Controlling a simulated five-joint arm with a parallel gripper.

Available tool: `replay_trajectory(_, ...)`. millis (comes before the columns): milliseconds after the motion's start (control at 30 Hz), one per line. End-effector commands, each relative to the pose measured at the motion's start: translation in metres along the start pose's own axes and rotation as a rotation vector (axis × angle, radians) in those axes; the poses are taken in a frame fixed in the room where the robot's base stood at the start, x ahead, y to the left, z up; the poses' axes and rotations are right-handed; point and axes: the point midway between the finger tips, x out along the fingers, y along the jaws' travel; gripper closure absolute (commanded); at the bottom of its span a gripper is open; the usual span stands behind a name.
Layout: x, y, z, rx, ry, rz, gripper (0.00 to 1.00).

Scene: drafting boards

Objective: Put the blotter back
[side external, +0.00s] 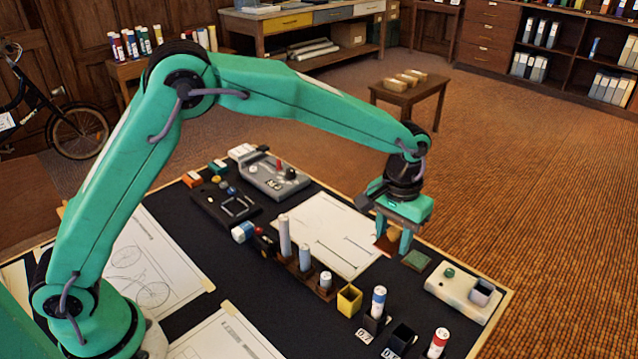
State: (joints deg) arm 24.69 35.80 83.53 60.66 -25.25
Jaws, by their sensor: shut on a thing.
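My gripper (392,234) points down over the right part of the dark board and is shut on a small brown thing (387,245), which seems to be the blotter. Its upper part is partly hidden between the green fingers. It is at the right edge of the white drawing sheet (318,232). I cannot tell whether it touches the surface below. A flat dark green square (416,260) lies on the board just right of my gripper.
A pale block with a dark square cup (465,291) stands at the board's right. In front are a yellow cup (349,300), a blue-and-white tube (378,301), a red-and-white tube (437,343) and a rack of upright tubes (304,258). Grey and black devices (270,178) stand behind.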

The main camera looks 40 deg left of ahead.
Motion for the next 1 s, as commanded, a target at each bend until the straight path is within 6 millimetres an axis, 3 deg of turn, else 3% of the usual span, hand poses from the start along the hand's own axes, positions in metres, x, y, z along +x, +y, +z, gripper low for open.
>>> replay_trajectory(100,-0.002,0.01,0.008,0.008,0.0,0.0,0.79)
replay_trajectory(367,0.001,0.012,0.009,0.009,-0.001,0.0,0.79)
replay_trajectory(800,0.053,0.012,0.009,0.009,-0.002,-0.001,0.79)
replay_trajectory(1000,0.061,0.012,0.009,0.009,0.0,0.0,0.79)
